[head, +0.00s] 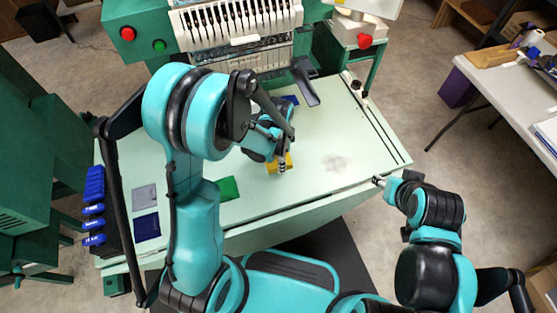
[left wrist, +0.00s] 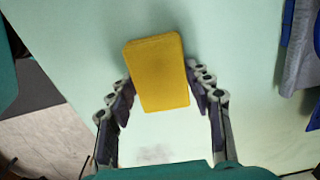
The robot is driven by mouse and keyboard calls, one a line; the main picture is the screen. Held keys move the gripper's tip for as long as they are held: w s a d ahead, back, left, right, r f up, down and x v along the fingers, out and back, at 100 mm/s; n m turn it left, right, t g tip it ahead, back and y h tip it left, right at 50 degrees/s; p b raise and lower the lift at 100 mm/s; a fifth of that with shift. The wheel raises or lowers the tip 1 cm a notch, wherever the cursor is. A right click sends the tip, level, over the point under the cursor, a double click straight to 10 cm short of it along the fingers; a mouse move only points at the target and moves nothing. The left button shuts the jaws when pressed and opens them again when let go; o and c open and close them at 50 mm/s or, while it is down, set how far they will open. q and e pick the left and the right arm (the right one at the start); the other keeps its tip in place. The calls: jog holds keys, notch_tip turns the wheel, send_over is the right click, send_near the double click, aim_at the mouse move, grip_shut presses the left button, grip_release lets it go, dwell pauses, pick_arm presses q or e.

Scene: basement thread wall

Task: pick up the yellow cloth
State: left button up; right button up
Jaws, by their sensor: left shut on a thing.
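The yellow cloth (left wrist: 158,75) is a flat, folded rectangle, seen between the two fingers in the left wrist view. In the head view the yellow cloth (head: 284,165) shows only in part, with my left arm and gripper covering some of it. My left gripper (left wrist: 160,88) is shut on the yellow cloth, a finger against each long side. It also shows in the head view (head: 283,164), over the middle of the pale green table (head: 310,190). My right gripper (head: 379,181) is at the table's right front edge, apart from the cloth; its fingers are too small to read.
A green cloth (head: 229,188), a navy cloth (head: 147,226) and a grey cloth (head: 145,194) lie on the table's left part. Blue-handled things (head: 94,205) hang at its left edge. An embroidery machine (head: 235,25) stands behind.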

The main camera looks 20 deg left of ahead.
pick_arm(q)
jog(key=shift+r, duration=0.1)
notch_tip(320, 180, up, 4)
jog(key=shift+r+p, duration=0.25)
jog(key=shift+p, duration=1)
jog(key=s+d+r+p, duration=0.3)
jog(key=s+d+r, duration=0.3)
jog(key=d, duration=0.3)
jog(key=shift+s+d+r, duration=0.15)
jog(key=shift+s+d, duration=0.1)
jog(key=shift+d, duration=0.1)
jog(key=o, duration=0.3)
jog(key=shift+c, duration=1.3)
